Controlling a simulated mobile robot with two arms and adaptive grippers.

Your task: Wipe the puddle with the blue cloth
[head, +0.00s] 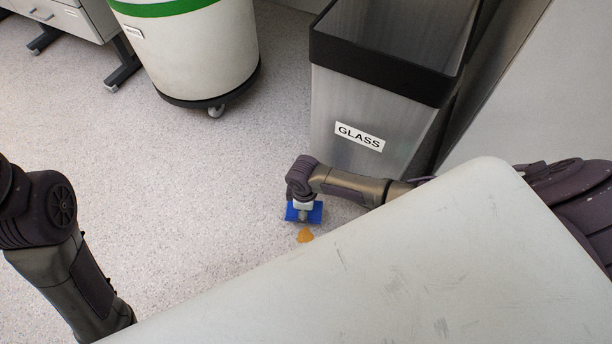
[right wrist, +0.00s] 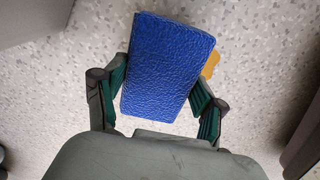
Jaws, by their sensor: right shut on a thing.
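The blue cloth (head: 317,211), a thick rectangular pad, is held low near the floor in front of the glass bin. It fills the middle of the right wrist view (right wrist: 167,65). My right gripper (head: 303,213) points down and is shut on the cloth, with a finger on each side of it. The puddle (head: 305,236), a small orange patch on the floor, lies just below the cloth in the head view. Part of the puddle (right wrist: 210,64) shows past the cloth's right edge in the right wrist view. My left arm enters at the left, but its gripper is not visible.
A steel bin labelled GLASS (head: 335,115) stands just behind my right gripper. A white wheeled bin with a green band (head: 190,55) and a wheeled drawer unit (head: 70,20) stand farther back. A pale, scuffed surface covers the lower right. The speckled floor at left centre is clear.

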